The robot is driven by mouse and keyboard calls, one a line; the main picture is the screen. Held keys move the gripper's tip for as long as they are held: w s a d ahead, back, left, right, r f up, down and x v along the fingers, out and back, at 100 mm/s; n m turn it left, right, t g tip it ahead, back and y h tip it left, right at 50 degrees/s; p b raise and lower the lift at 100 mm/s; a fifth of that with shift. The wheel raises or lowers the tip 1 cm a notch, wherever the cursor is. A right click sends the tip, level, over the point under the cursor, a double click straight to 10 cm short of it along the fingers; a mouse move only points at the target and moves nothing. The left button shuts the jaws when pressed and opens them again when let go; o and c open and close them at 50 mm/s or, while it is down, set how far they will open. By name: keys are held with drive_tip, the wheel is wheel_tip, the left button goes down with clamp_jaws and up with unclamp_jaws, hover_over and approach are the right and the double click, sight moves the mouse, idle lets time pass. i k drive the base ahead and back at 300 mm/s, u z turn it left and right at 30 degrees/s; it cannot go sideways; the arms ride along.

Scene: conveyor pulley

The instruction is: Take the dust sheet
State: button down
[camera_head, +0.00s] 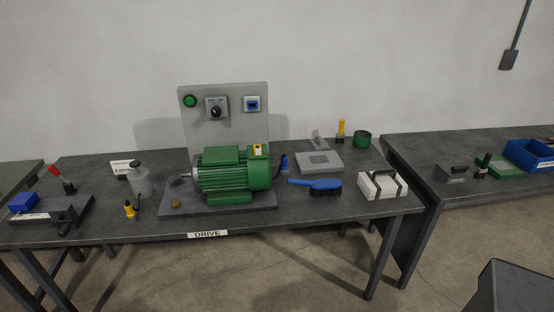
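No spread-out dust sheet shows in the head view. A white, block-shaped bundle with dark straps (382,185) lies at the right front of the bench marked DRIVE. It may be the dust sheet folded up, but I cannot tell for sure. It rests on the bench top, apart from the blue brush (318,184) to its left. My gripper is not in view.
The DRIVE bench (300,207) carries a green motor (232,172), a grey control panel (223,100), a flat grey case (320,162) and a green cup (362,139). A second bench (420,150) at right holds a blue bin (530,155). Bare floor lies in front.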

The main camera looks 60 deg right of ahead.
sight(387, 182)
drive_tip(key=u, duration=0.35)
drive_tip(key=k, duration=0.2)
drive_tip(key=z, duration=3.25)
drive_tip(key=k, duration=0.6)
drive_tip(key=u, duration=0.25)
drive_tip(key=i, duration=0.3)
drive_tip(key=z, duration=0.1)
